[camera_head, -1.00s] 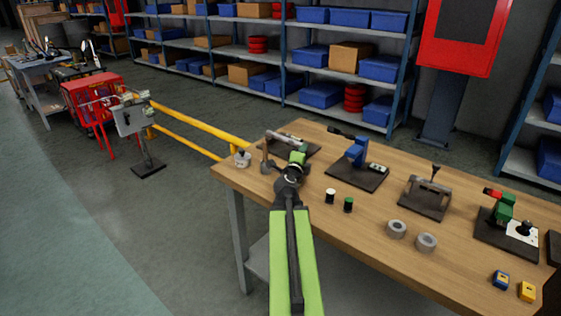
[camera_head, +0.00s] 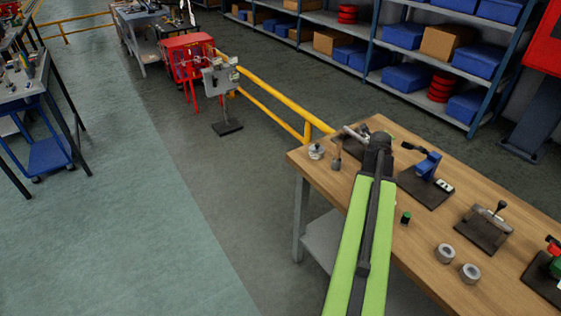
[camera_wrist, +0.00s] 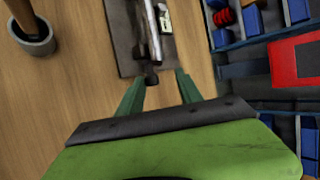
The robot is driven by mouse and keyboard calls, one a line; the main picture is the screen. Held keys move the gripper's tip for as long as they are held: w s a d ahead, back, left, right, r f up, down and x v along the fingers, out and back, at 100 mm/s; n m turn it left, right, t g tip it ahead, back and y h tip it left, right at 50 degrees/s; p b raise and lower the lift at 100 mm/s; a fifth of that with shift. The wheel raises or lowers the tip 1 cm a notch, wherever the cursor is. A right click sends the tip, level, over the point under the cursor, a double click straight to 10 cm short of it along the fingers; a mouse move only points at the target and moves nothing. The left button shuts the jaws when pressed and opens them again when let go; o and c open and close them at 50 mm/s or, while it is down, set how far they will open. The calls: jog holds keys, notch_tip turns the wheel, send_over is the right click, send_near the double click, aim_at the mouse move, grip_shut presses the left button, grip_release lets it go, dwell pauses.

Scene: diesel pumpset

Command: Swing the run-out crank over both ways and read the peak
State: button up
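A fixture with a long silver bar (camera_head: 355,133) on a dark plate stands at the left end of the wooden bench. In the wrist view the silver bar (camera_wrist: 153,35) ends in a dark round knob (camera_wrist: 151,79). I cannot tell for sure whether this is the run-out crank, and no readable peak value shows. My gripper (camera_wrist: 160,76) is open, with its two green fingers apart. The knob appears between the fingertips, and contact cannot be told. In the head view my arm hides the gripper and part of the fixture.
A cup with a wooden-handled tool (camera_head: 336,158) stands beside the fixture. A blue fixture (camera_head: 428,165), a lever fixture (camera_head: 486,227) and two grey rings (camera_head: 446,253) are farther right on the bench (camera_head: 420,262). A yellow rail (camera_head: 280,108) runs behind.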

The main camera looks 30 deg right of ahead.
jog(key=d+r+y+p, duration=0.1)
jog(key=r+y+p, duration=0.1)
jog(key=p, duration=0.1)
jog(key=shift+w+d+r+m, duration=0.1)
jog(key=shift+w+d+m, duration=0.05)
jog(key=shift+d+m, duration=0.2)
jog(key=s+d+r+m+y+p, duration=0.1)
jog(key=s+r+y+p, duration=0.2)
jog(key=r+p, duration=0.6)
jog(key=s+d+r+y+p, duration=0.2)
jog(key=s+r+y+p, duration=0.15)
jog(key=r+p, duration=0.55)
jog(key=w+a+f+n+g+b, duration=0.1)
jog(key=w+a+f+n+b, duration=0.5)
jog(key=a, duration=0.7)
jog(key=w+a+f+n+g+b, duration=0.1)
jog(key=w+a+f+n+b, duration=0.5)
jog(key=a+f, duration=0.4)
jog(key=w+a+f+n+g+y+b, duration=0.1)
jog(key=w+a+f+n+b, duration=0.5)
jog(key=a, duration=1.1)
notch_tip(320, 180, down, 2)
jog(key=shift+w+a+f+n+b, duration=0.1)
jog(key=shift+w+a+n+b, duration=0.25)
jog(key=shift+w+n, duration=0.65)
jog(key=shift+s, duration=0.15)
